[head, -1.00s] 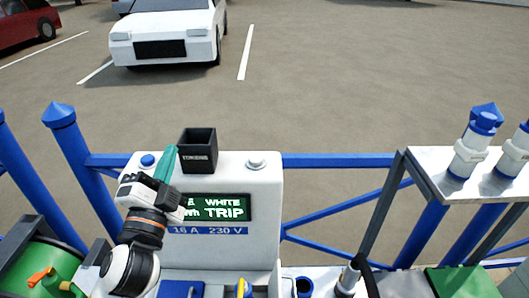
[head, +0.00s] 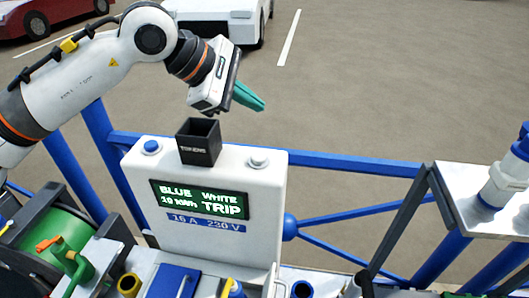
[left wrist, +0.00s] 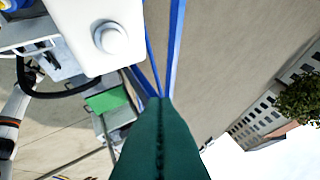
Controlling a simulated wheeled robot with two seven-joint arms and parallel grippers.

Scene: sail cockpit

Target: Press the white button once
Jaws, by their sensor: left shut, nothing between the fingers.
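The white button (head: 258,161) sits on the right of the top of a white power box (head: 262,190). It also shows in the left wrist view (left wrist: 110,38) as a round white knob on the box's white face. A blue button (head: 151,147) sits on the left of the same top. The box's green display (head: 200,199) reads "BLUE 10 kWh" and "WHITE TRIP". My left gripper (head: 262,106) is shut and empty, its green fingers raised above and behind the box, pointing right, apart from the white button. My right gripper is not in view.
A black open box (head: 199,142) stands on the power box between the two buttons. Blue railings (head: 350,164) run behind it. A green hose reel (head: 50,245) is at the lower left.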

